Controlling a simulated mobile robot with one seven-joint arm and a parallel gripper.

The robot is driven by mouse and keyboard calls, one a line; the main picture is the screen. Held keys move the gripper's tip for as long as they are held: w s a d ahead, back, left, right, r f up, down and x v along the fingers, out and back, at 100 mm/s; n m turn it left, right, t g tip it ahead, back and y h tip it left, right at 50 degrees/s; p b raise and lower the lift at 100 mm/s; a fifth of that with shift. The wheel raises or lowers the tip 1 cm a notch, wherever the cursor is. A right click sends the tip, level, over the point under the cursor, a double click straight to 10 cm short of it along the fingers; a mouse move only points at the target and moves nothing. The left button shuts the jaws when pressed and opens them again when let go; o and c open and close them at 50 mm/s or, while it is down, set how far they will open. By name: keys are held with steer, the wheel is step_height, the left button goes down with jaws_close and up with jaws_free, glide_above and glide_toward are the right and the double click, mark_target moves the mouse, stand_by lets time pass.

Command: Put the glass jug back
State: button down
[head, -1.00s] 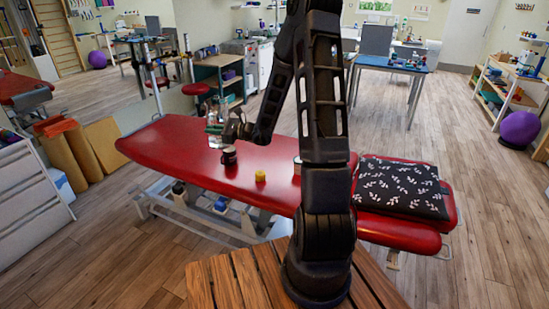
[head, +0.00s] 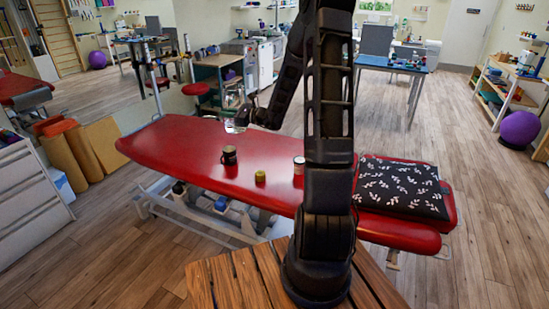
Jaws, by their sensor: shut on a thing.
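The clear glass jug (head: 232,106) is in the head view, above the far edge of the red treatment table (head: 178,146). My gripper (head: 245,115) is at the jug's right side and shut on it. The jug looks about upright and appears raised off the table. My wrist hides part of its right side, and the fingertips are too small to make out.
On the red table stand a dark mug (head: 229,156), a small yellow-green container (head: 260,177) and a light-topped jar (head: 298,165), partly behind my arm. A black leaf-patterned cushion (head: 401,187) lies at the right end. The table's left half is clear.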

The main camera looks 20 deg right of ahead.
steer(key=w+d+m+t+h, duration=0.2)
steer(key=w+d, duration=0.2)
steer(key=d, duration=0.6)
steer(key=w+d+m+t+h, duration=0.1)
steer(key=w+d, duration=0.4)
steer(key=d, duration=0.5)
step_height(320, 180, down, 25)
steer(key=shift+t+h, duration=0.3)
steer(key=shift+a, duration=0.1)
steer(key=c, duration=1.4)
jaws_free()
steer(key=shift+f, duration=0.1)
steer(key=shift+c, duration=0.2)
